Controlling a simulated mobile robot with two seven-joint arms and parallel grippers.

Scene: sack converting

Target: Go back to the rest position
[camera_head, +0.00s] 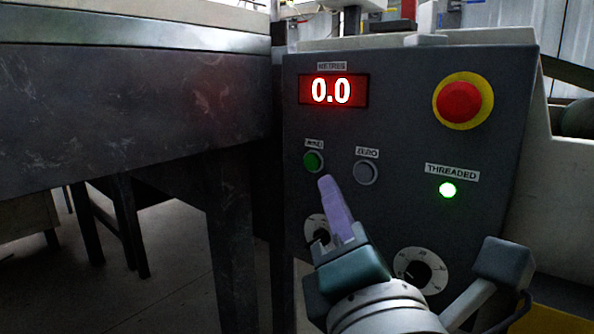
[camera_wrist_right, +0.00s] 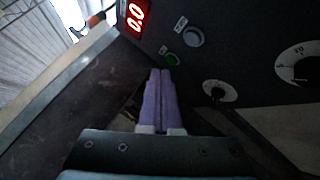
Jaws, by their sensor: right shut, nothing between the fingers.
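My right gripper (camera_head: 326,182) is shut and empty, its purple fingers together. In the head view its tips show just below and between the green button (camera_head: 313,162) and the grey zero button (camera_head: 366,172) on the dark control panel (camera_head: 400,130). In the right wrist view the gripper (camera_wrist_right: 160,74) points toward the green button (camera_wrist_right: 171,59); whether the tips touch the panel I cannot tell. The metres display (camera_head: 333,91) reads 0.0, and the threaded lamp (camera_head: 447,190) is lit green. My left gripper is not in view.
A red stop button (camera_head: 459,102) on a yellow ring sits at the panel's upper right. Two dials, a small one (camera_head: 318,232) and a larger one (camera_head: 419,270), sit low on the panel. A dark metal table (camera_head: 130,100) stands left of the panel. Open floor shows beneath it.

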